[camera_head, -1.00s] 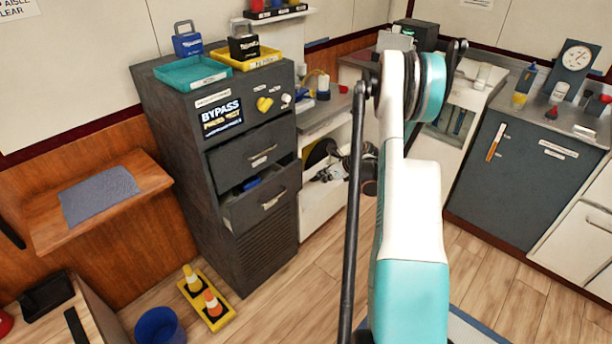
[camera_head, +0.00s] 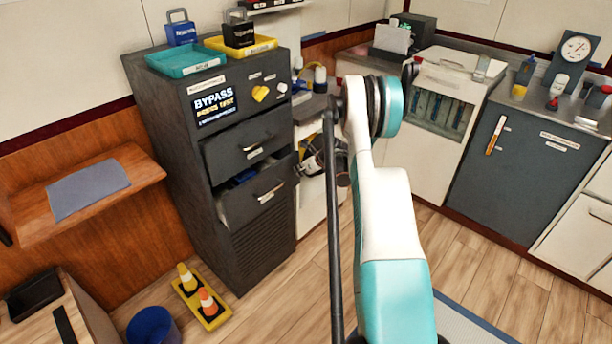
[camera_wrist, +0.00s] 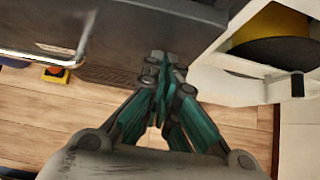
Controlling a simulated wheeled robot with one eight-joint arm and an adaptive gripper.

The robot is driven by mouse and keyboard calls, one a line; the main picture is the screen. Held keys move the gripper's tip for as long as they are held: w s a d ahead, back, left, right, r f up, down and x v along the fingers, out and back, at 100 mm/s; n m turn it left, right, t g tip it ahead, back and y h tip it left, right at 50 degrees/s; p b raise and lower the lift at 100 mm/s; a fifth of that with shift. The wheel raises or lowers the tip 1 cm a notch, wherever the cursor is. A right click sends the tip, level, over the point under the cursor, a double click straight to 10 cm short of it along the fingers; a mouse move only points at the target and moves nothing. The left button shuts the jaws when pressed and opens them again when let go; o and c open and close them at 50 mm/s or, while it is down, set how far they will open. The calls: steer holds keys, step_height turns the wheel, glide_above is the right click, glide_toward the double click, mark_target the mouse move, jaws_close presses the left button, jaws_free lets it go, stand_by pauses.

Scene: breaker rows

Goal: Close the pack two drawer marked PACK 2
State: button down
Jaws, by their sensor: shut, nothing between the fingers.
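The dark grey cabinet (camera_head: 185,170) has two drawers with metal handles. The lower drawer (camera_head: 238,206) sticks out, and something blue shows inside it. The upper drawer (camera_head: 222,150) looks nearly flush. I cannot read which one is marked PACK 2. My gripper (camera_head: 303,170) is just right of the lower drawer's front, partly hidden by my arm. In the wrist view my gripper (camera_wrist: 163,72) is shut and empty. A dark drawer front (camera_wrist: 120,32) with its metal handle (camera_wrist: 40,52) lies up and left of the fingertips, and I cannot tell whether they touch it.
A white shelf unit (camera_wrist: 235,82) with a yellow-and-black reel stands close right of my gripper. Trays (camera_head: 187,63) and lock boxes sit on top of the cabinet. Small cones on a yellow base (camera_head: 203,305) and a blue bin (camera_head: 155,328) stand on the floor.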

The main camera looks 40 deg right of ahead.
mark_target(293, 163)
steer(key=shift+w, duration=0.25)
steer(key=w, duration=0.4)
steer(key=shift+w+a, duration=0.25)
steer(key=shift+w, duration=0.1)
steer(key=shift+r, duration=0.1)
steer(key=shift+s, duration=0.1)
